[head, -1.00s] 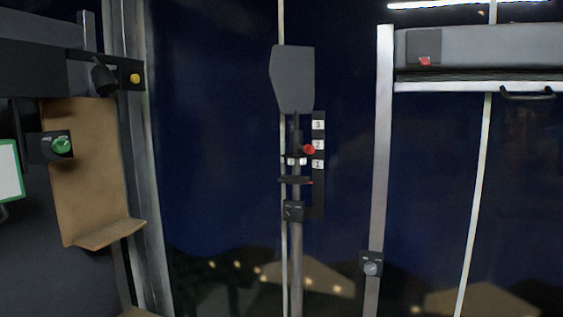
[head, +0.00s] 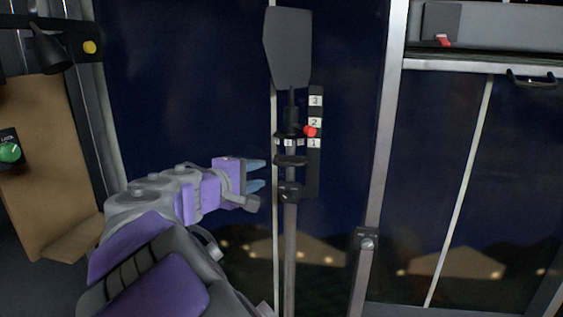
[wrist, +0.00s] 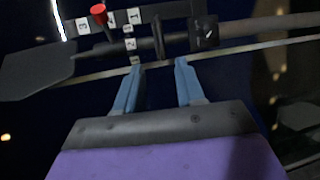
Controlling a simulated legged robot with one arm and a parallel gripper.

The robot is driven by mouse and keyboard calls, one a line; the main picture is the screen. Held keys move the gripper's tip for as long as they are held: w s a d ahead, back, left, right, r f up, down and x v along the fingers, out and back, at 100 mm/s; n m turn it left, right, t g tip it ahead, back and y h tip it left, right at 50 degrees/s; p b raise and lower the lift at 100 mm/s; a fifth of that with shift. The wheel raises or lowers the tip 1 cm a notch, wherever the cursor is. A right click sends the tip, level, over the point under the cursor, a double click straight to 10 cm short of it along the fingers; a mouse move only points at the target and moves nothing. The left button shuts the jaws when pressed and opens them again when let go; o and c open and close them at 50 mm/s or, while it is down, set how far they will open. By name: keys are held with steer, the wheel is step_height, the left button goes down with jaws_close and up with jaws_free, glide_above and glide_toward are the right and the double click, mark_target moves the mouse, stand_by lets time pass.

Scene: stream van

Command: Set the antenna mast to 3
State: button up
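The antenna mast (head: 289,250) is a dark vertical pole with a flat grey panel (head: 288,48) on top. Beside it a black scale plate (head: 314,180) carries the labels 3, 2 and 1 from top to bottom. A red knob (head: 310,131) sits between labels 2 and 1. In the wrist view the mast lies sideways, with the red knob (wrist: 98,10) at the top. My gripper (head: 256,175) is open and empty, just left of the mast below the collar. In the wrist view my gripper's fingers (wrist: 160,66) point at the mast, apart; contact cannot be told.
A yellow button (head: 89,47) and a green knob (head: 10,152) are at the left by a brown board (head: 48,170). A small dial box (head: 366,240) is on the post to the right. A grey unit with a red switch (head: 444,41) is at upper right.

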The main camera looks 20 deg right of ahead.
mark_target(286, 165)
steer(key=x, duration=1.5)
steer(key=shift+w+d+f, duration=0.1)
steer(key=shift+w+f, duration=0.1)
steer(key=shift+f, duration=0.1)
steer(key=shift+w+a, duration=0.15)
steer(key=shift+a, duration=0.35)
steer(key=shift+d, duration=0.45)
steer(key=c, duration=0.5)
jaws_close()
